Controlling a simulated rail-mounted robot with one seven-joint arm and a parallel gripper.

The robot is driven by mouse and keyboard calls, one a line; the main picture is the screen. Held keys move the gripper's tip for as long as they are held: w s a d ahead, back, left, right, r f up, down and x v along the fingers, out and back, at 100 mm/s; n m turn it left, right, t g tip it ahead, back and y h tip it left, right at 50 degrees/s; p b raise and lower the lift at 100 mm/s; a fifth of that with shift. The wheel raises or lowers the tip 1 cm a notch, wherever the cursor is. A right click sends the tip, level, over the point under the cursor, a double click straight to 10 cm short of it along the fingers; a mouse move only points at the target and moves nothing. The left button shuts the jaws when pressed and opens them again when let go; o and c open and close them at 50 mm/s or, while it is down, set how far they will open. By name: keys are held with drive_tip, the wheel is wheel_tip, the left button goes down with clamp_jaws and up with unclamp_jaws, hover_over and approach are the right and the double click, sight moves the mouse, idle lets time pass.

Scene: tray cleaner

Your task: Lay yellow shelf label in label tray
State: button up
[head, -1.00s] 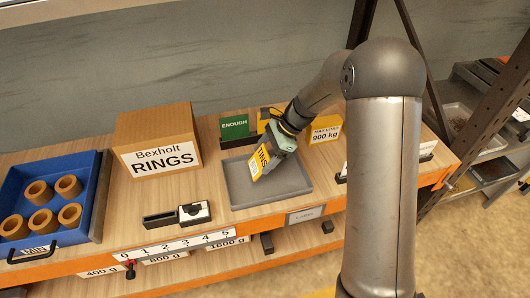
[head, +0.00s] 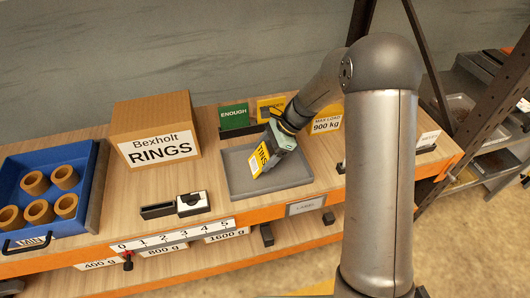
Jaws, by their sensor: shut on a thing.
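The yellow shelf label (head: 259,157), with a white face reading "TINS", is held tilted over the grey label tray (head: 239,185). My gripper (head: 271,147) is shut on the label's upper right side and comes down from the upper right. The label's lower edge is close above the tray floor; I cannot tell whether it touches. The tray is shallow and otherwise looks empty. The fingertips are partly hidden behind the label and the gripper body.
A green "ENOUGH" card (head: 234,117) and a yellow card (head: 270,106) stand in a holder behind the tray. A "RINGS" box (head: 153,117) and a blue bin (head: 81,215) of rings are to the left. A black-and-white device (head: 193,203) lies left of the tray.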

drive_tip(key=o, duration=1.1)
drive_tip(key=shift+c, duration=0.2)
drive_tip(key=v, duration=1.7)
drive_tip(key=shift+r+b, duration=0.2)
drive_tip(key=shift+b, duration=0.25)
drive_tip(key=shift+s, duration=0.1)
drive_tip(key=s+d+f+n+t+h, duration=0.1)
drive_tip(key=s+n, duration=0.6)
drive_tip(key=s, duration=0.7)
drive_tip(key=s+d+f+n+t+h, duration=0.1)
drive_tip(key=s+n+h, duration=0.4)
drive_tip(key=s, duration=1)
drive_tip(key=d+f+n, duration=0.1)
drive_tip(key=d+n, duration=0.1)
drive_tip(key=n, duration=0.1)
drive_tip(key=shift+d+h, duration=0.4)
